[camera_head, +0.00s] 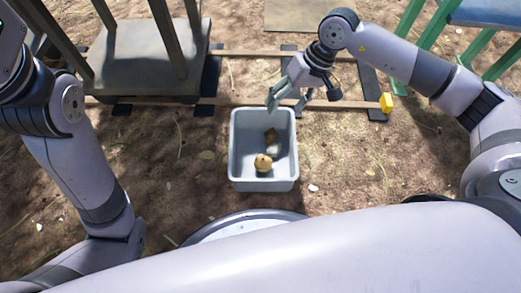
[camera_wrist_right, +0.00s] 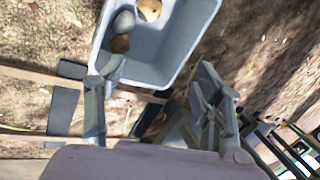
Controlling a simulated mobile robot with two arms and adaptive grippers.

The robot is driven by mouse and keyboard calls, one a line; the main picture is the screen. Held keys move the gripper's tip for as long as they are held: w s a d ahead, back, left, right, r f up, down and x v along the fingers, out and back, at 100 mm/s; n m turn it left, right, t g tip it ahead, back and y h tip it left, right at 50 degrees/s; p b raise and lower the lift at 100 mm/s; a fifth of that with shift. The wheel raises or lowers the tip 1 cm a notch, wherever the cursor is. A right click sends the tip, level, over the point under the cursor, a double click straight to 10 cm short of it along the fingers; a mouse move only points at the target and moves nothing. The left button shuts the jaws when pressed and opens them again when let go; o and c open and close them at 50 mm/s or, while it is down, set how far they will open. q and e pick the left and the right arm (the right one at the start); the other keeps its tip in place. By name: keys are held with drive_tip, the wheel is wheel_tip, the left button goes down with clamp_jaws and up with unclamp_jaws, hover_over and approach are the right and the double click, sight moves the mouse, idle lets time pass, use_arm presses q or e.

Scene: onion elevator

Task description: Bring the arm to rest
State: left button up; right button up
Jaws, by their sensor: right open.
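My right gripper (camera_head: 288,98) is open and empty above the far edge of a grey bin (camera_head: 264,186). The bin stands on the ground in front of me and holds a yellow-brown onion-like thing (camera_head: 263,162), a grey stone-like lump (camera_head: 273,149) and a brown lump (camera_head: 271,135). In the right wrist view the open fingers of my right gripper (camera_wrist_right: 152,82) spread on either side of the near part of the bin (camera_wrist_right: 178,50). My right arm is bent in from the right. My left arm shows at the left, but its gripper is out of view.
A wooden platform with posts (camera_head: 150,62) stands at the back left. Wooden rails with dark cross pieces lie on the ground behind the bin. A small yellow block (camera_head: 386,103) is at the right rail end. A blue-topped, green-legged stand (camera_head: 485,12) is at the back right.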

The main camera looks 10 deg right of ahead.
drive_tip(key=shift+v, duration=1.15)
